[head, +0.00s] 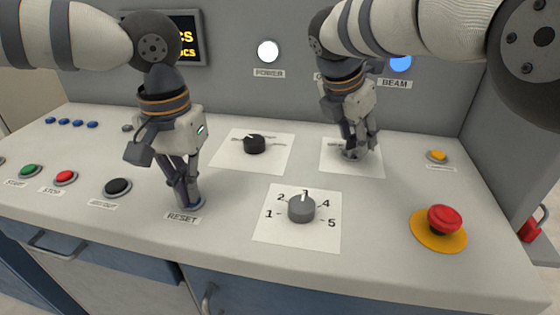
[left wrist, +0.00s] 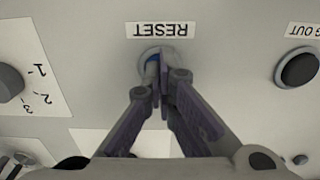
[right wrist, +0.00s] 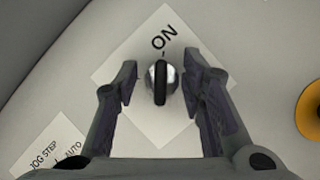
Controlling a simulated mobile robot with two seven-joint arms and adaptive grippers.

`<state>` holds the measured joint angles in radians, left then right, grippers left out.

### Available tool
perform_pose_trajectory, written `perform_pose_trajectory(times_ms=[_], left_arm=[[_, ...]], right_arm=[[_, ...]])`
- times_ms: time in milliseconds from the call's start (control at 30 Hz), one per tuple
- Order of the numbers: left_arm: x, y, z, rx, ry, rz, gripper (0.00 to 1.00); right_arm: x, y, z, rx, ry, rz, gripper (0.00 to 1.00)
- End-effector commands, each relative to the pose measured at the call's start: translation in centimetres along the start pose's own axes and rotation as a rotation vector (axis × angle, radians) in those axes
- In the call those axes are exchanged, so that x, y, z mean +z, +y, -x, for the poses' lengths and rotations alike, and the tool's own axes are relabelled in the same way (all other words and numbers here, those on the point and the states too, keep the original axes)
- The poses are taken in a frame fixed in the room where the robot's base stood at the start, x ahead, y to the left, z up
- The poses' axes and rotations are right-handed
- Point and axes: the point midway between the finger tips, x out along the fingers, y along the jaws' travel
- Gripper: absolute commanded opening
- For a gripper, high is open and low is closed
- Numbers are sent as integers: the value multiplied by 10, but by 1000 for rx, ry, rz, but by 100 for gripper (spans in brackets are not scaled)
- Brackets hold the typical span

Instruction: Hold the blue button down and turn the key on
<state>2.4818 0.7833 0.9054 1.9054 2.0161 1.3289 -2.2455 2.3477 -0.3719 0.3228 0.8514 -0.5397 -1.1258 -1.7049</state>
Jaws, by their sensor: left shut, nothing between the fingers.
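The blue button (head: 198,206) is above the RESET label on the console. It also shows in the left wrist view (left wrist: 151,60), mostly covered by the fingertips. My left gripper (head: 187,203) is shut and empty, pointing down with its tips on the button; I cannot tell how far the button is pressed. The key (right wrist: 161,84) is a dark upright bar on a round silver lock, lined up with the tick below the ON label. My right gripper (right wrist: 160,82) is open, one finger on each side of the key with gaps between. In the head view it hides most of the lock.
A black knob (head: 254,144) and a grey numbered knob (head: 301,209) stand between and in front of my grippers. A red emergency button (head: 445,219) is at the right. A black button (head: 117,187) lies left of RESET. The POWER lamp (head: 268,52) is white; the BEAM lamp (head: 400,63) is blue.

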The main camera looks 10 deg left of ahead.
Motion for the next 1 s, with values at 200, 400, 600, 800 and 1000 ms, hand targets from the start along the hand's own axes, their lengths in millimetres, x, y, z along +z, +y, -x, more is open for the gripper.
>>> perform_pose_trajectory(times_ms=[200, 400, 600, 800, 1000], left_arm=[[4, 0, -11, -2, -31, -2, 0], [4, 0, -11, -2, -30, -2, 0], [4, 0, -11, -2, -30, -2, 0], [4, 0, -11, -2, -30, -2, 0], [4, 0, -11, -2, -31, -2, 0]], right_arm=[[-2, 0, -5, -6, 6, 2, 37], [9, 2, 17, -4, 6, 2, 37], [21, 3, 41, -4, 6, 1, 37], [29, 4, 56, -6, 7, 2, 37], [29, 4, 56, -7, 7, 3, 37]])
